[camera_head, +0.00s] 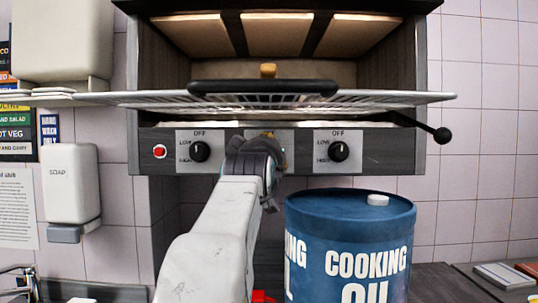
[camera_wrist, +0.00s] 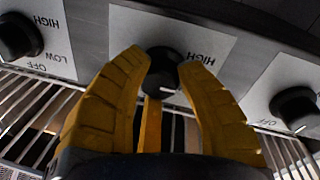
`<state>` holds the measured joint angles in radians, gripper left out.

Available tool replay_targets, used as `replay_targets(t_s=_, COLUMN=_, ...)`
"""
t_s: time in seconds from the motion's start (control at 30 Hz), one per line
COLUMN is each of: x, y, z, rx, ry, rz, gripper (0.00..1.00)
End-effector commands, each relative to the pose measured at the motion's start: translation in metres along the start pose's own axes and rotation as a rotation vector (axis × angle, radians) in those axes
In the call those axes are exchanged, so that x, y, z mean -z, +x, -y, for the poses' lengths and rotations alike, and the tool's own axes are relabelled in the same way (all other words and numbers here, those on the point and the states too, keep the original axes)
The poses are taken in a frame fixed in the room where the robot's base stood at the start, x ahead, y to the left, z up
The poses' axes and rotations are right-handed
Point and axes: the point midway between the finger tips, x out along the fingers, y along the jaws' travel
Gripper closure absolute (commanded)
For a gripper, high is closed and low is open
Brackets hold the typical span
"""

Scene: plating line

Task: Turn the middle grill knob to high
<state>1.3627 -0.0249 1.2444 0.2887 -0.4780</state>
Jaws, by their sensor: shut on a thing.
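The middle grill knob (camera_wrist: 163,72) is a black dial on a white label plate. In the wrist view, the yellow fingers of my gripper (camera_wrist: 161,62) are shut on it, one on each side. HIGH (camera_wrist: 208,50) is readable beside the knob; its other labels are covered by the fingers.
The left knob (camera_head: 199,151) and right knob (camera_head: 338,151) flank it, both pointing towards OFF. A wire rack (camera_head: 400,98) with a black front handle (camera_head: 262,87) juts out above. A blue cooking oil drum (camera_head: 350,208) stands close to my arm's right.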

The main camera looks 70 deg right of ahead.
Motion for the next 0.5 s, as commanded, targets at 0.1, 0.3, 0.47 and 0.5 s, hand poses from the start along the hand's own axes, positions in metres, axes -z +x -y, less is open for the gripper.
replay_targets(t_s=0.1, x=-0.0027, y=0.0016, z=0.0021, rx=0.005, ry=0.001, rz=0.006, gripper=1.00)
replay_targets(t_s=0.3, x=-0.0024, y=0.0014, z=0.0019, rx=0.004, ry=0.002, rz=0.006, gripper=0.56)
replay_targets(t_s=0.47, x=-0.0014, y=0.0008, z=0.0012, rx=0.003, ry=0.002, rz=0.003, gripper=0.42)
replay_targets(t_s=0.5, x=-0.0013, y=0.0007, z=0.0011, rx=0.002, ry=0.002, rz=0.003, gripper=0.40)
